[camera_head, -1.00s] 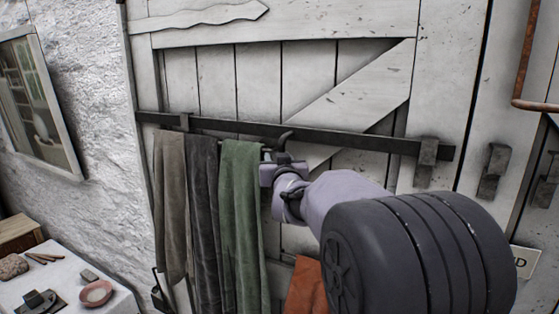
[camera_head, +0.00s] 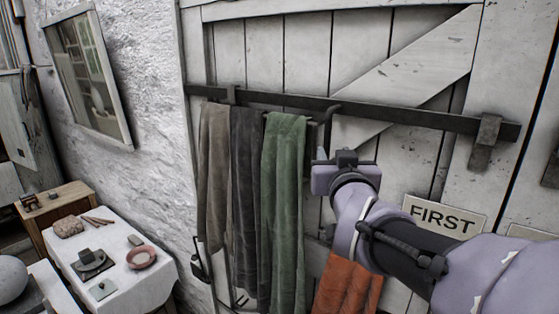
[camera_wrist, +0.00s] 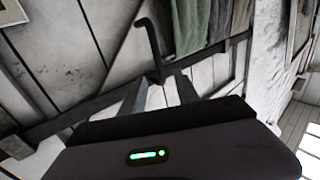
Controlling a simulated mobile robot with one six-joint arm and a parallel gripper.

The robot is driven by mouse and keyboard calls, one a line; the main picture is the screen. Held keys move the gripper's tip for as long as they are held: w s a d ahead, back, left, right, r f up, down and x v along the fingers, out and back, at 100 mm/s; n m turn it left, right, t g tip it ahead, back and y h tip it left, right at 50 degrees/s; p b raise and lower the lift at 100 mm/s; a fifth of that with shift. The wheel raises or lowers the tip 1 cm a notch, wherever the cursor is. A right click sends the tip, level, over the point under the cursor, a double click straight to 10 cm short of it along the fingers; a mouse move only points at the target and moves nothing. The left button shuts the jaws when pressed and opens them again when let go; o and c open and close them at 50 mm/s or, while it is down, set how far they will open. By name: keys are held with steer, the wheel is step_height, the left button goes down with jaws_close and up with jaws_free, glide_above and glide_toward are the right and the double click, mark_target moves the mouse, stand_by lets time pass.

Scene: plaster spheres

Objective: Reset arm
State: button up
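My gripper (camera_head: 338,172) is raised in front of the plank door, just right of the hanging green cloth (camera_head: 284,170). In the wrist view its two fingers (camera_wrist: 161,92) stand apart, with no object clearly held between them. A dark bent hook (camera_wrist: 149,38) shows just beyond the fingertips; it also shows above my gripper in the head view (camera_head: 329,116). I cannot tell whether the fingers touch it. In the head view the fingers are mostly hidden by the gripper body. My arm reaches in from the lower right.
A dark bar (camera_head: 400,113) crosses the door (camera_head: 330,55). Brown and black cloths (camera_head: 246,180) hang beside the green one; an orange cloth (camera_head: 345,287) hangs below my arm. A "FIRST" sign (camera_head: 443,216) is behind the arm. A white-covered table (camera_head: 150,285) with small items stands lower left.

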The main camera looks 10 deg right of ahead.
steer(key=shift+s+a, duration=0.15)
steer(key=shift+s, duration=0.3)
steer(key=s+a+f+g+y+b, duration=0.1)
steer(key=s+a+f+b, duration=0.15)
steer(key=f, duration=0.35)
steer(key=s+a+f+g+y+b, duration=0.2)
steer(key=f+b, duration=0.2)
steer(key=f, duration=0.3)
steer(key=s+a+f+g+y+b, duration=0.1)
steer(key=s+a+f+b, duration=0.1)
steer(key=s+f+b, duration=0.3)
steer(key=s+a+f+g+y+b, duration=0.1)
steer(key=s+a+f+g+b, duration=0.1)
steer(key=s+f, duration=0.3)
steer(key=s+a+f+g+y+b, duration=0.1)
steer(key=s+a+f+g+b, duration=0.2)
steer(key=s+f, duration=0.3)
steer(key=s+a+f+m+g+y+b, duration=0.1)
steer(key=s+f, duration=0.4)
steer(key=f, duration=0.6)
steer(key=shift+s+a+f+g+b, duration=0.3)
steer(key=shift+a+g+b, duration=0.6)
steer(key=shift+a, duration=0.35)
